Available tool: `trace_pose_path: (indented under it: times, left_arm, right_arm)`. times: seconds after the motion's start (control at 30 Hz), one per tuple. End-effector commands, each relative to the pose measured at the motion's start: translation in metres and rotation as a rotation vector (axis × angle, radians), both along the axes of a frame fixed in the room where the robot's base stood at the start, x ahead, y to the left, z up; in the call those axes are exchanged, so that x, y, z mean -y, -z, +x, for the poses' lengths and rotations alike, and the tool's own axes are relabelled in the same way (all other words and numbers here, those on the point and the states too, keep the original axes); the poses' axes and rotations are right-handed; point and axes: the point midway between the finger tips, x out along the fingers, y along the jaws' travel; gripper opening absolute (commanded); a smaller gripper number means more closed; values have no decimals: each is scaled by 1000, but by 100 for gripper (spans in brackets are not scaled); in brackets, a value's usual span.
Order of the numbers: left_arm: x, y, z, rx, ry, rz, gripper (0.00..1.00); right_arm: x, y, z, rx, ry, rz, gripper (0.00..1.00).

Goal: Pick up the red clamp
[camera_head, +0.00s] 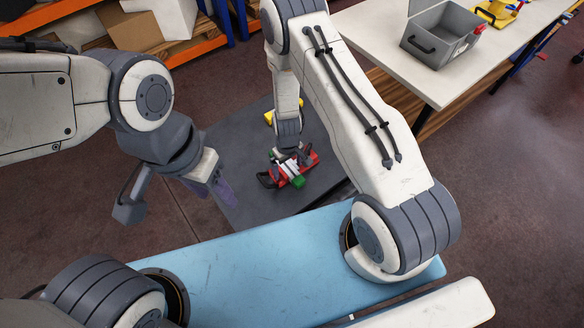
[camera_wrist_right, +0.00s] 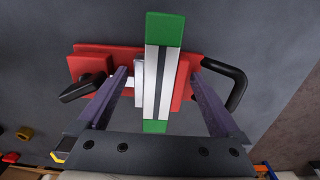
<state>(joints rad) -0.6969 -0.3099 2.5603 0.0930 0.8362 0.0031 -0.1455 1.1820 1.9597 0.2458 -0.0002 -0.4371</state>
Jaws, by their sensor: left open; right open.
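The red clamp (camera_head: 313,160) lies on the dark grey table, with black handles at its ends. A white and green bar lies across its middle. The right wrist view shows the red clamp (camera_wrist_right: 185,60) close up. My right gripper (camera_wrist_right: 160,76) is open over it, one purple finger on each side of the white and green bar; I cannot tell whether they touch. In the head view my right gripper (camera_head: 299,158) partly covers the clamp. My left gripper (camera_head: 212,188) is open and empty, to the left of the clamp.
The dark grey table (camera_head: 235,140) has free room around the clamp. A yellow item (camera_head: 269,117) lies farther back on it. A white bench (camera_head: 375,30) with a grey toolbox (camera_head: 440,38) stands at the upper right. Orange shelving (camera_head: 60,12) with boxes is at the upper left.

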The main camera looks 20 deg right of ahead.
Motion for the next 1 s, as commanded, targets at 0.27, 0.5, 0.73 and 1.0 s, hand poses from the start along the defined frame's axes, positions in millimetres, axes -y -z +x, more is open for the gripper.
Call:
trace_pose_path:
  times: [0.27,0.5,0.73,1.0]
  left_arm:
    - [0,-2,0,1,0,-1,54]
    - [0,-2,0,1,0,-1,54]
    - [0,-4,0,1,1,-1,54]
    - [0,-22,0,0,2,0,54]
  right_arm:
    - [0,-2,0,0,0,0,46]
    - [0,-2,1,2,0,1,0]
    - [0,-5,1,2,0,1,0]
    - [0,-25,1,2,-1,1,0]
